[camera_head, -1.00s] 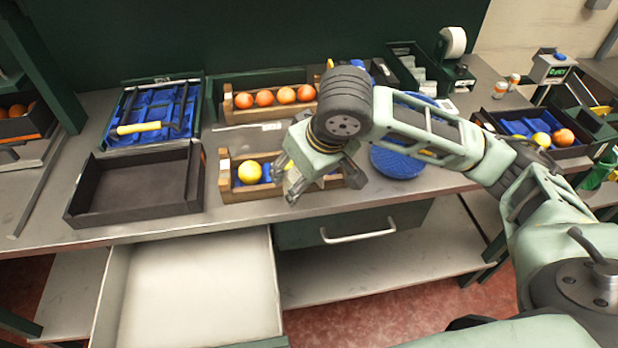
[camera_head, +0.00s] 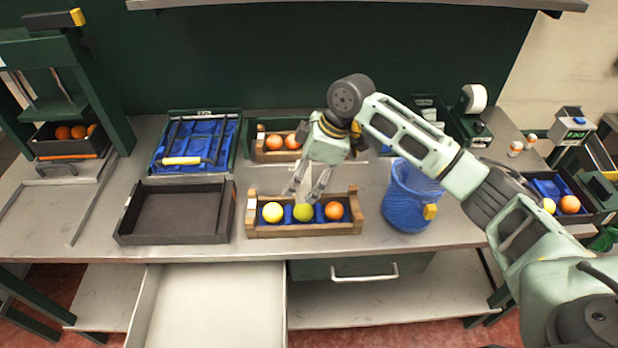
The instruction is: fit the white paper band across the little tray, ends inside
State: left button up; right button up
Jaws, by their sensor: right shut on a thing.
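The little wooden tray (camera_head: 300,231) sits near the front edge of the bench. I cannot make out a white paper band elsewhere on the tray. My left gripper is not in view.
A black empty tray (camera_head: 127,238) lies left of the little tray, and a blue mesh basket (camera_head: 408,205) stands right. Behind is another wooden tray (camera_head: 262,156) with oranges. A white drawer (camera_head: 210,305) is open below. A paper roll (camera_head: 474,98) stands back right.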

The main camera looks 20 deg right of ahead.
jog(key=n+b, duration=0.1)
jog(key=b, duration=0.4)
send_over(302, 206)
jog(key=f, duration=0.4)
jog(key=shift+d+f, duration=0.1)
jog(key=shift+d, duration=0.1)
jog(key=shift+f, duration=0.25)
jog(key=shift+f+b, duration=0.45)
jog(key=shift+f, duration=2.15)
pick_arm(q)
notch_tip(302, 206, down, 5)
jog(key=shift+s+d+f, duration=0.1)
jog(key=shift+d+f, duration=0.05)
pick_arm(e)
jog(key=shift+s+f, duration=0.1)
jog(key=shift+s, duration=0.05)
